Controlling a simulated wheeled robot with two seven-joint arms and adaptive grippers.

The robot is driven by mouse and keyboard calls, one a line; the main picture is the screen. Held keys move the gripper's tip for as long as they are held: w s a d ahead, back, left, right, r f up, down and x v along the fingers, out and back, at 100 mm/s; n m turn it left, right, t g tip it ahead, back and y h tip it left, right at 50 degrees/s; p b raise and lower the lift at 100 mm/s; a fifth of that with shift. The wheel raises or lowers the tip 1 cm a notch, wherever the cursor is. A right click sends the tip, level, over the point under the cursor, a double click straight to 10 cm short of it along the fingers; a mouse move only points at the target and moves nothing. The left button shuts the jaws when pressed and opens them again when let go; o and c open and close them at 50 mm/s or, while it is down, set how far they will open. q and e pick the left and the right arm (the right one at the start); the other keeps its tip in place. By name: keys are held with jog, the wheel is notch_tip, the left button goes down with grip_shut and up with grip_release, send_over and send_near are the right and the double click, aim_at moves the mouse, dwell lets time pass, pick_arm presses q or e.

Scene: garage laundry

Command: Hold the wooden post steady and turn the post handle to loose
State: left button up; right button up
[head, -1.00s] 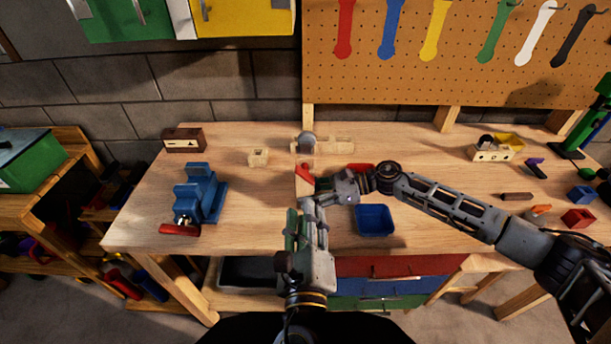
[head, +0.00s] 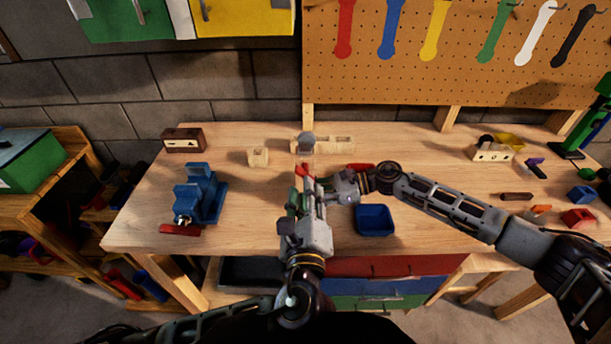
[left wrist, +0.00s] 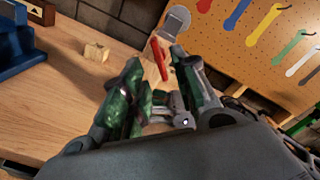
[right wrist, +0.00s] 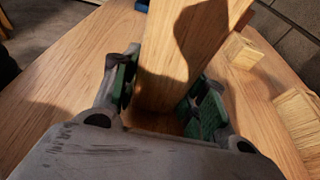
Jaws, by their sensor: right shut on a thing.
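The wooden post (right wrist: 185,45) stands between the green-padded fingers of my right gripper (right wrist: 165,95), which is shut on it. In the head view my right gripper (head: 322,187) reaches the post from the right. The red post handle (head: 303,170) sticks out near the top of the post, below a grey round piece (head: 306,143). The handle also shows in the left wrist view (left wrist: 161,62). My left gripper (head: 304,190) is open and empty, its fingers (left wrist: 160,85) apart just in front of the handle. The arms hide most of the post in the head view.
A blue vise (head: 200,195) with a red handle stands at the left of the bench. A small wooden block (head: 258,157) lies behind. A blue tray (head: 374,220) sits right of my left gripper. The front left middle of the bench is clear.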

aim_at(305, 174)
pick_arm(q)
jog(key=shift+w, duration=3)
grip_shut()
